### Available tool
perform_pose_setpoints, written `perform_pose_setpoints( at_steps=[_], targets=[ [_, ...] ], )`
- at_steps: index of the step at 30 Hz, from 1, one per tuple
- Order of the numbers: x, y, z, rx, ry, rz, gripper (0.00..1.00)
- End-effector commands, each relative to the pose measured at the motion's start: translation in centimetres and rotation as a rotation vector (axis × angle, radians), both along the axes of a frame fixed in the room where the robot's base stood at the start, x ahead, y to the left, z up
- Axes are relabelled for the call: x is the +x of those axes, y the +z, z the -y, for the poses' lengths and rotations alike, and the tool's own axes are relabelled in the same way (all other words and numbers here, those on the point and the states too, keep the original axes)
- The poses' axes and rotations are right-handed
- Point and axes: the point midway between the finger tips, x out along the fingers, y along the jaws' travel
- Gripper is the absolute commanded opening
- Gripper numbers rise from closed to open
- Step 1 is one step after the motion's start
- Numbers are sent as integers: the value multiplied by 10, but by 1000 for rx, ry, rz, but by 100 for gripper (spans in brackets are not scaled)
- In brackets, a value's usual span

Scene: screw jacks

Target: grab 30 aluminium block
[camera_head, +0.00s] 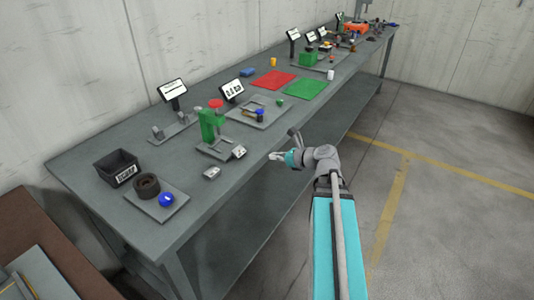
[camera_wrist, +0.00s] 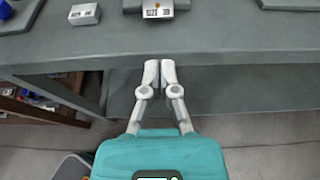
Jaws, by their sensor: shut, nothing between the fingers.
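Two small light-grey metal blocks with dark markings are on the workbench. One block (camera_head: 212,173) lies on the bare bench top near the front edge; it is at the upper left in the wrist view (camera_wrist: 84,14). The other block (camera_head: 239,152) is at the front of the green screw jack's base plate, and shows at the top middle of the wrist view (camera_wrist: 157,9). The markings are too small to read, so I cannot tell which is the 30 block. My gripper (camera_head: 273,156) is shut and empty, apart from both blocks, off the bench's front edge; its fingertips meet in the wrist view (camera_wrist: 160,64).
A green screw jack (camera_head: 209,124) with a red top stands behind the blocks. A black bin (camera_head: 117,167), a dark ring (camera_head: 146,186) and a blue round part (camera_head: 166,199) are to the left. Red (camera_head: 273,81) and green (camera_head: 305,89) mats lie farther along the bench.

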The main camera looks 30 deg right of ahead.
Motion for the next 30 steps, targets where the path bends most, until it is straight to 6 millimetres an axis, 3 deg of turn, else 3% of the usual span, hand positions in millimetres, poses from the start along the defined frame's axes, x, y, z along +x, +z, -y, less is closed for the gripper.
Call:
perform_pose_setpoints(
  at_steps=[16, 23, 30],
  targets=[
    [-9, 0, 5, 0, 2, 0, 2],
    [-7, 2, 4, -26, 17, 5, 45],
    [2, 6, -2, -171, 103, 29, 89]
  ],
)
